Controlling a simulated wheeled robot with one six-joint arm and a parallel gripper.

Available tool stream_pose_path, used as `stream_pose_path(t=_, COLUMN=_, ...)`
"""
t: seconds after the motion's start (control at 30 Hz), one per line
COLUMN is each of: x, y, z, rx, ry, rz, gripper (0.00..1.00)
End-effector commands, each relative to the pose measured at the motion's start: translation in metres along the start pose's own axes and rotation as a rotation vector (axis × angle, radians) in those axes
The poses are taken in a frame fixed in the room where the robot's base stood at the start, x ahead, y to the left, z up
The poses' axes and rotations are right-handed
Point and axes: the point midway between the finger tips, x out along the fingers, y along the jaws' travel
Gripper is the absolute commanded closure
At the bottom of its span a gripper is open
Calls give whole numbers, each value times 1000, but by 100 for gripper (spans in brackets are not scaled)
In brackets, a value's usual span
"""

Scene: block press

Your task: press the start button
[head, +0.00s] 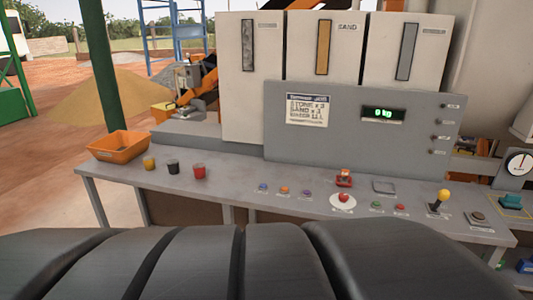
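Several small push buttons sit on the grey bench top in the head view. A green button (376,205) and a red button (400,207) are side by side at the right of the bench. A larger red mushroom button (343,198) stands on a white round plate left of them. Two blue-purple buttons (263,187) (307,193) and an orange button (284,189) form a row further left. Their labels are too small to read, so I cannot tell which is marked start. My gripper is not in view.
Right of the buttons stand a yellow-knobbed lever (442,197), a dark round button (478,217) and a teal part (510,201). An orange tray (118,147) and three small cups are at the left. A grey panel (340,145) with a green display (383,113) rises behind.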

Motion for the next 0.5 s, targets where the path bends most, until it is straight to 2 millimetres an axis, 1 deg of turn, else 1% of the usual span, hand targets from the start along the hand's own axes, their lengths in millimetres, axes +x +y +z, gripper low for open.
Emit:
stream_pose_path(t=0.03, x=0, y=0, z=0, rx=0, ry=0, rz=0, gripper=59)
stream_pose_path(t=0.23, x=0, y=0, z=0, rx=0, ry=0, rz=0, gripper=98)
stream_pose_path(t=0.27, x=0, y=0, z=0, rx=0, ry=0, rz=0, gripper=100)
stream_pose_path(t=0.5, x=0, y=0, z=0, rx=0, ry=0, rz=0, gripper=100)
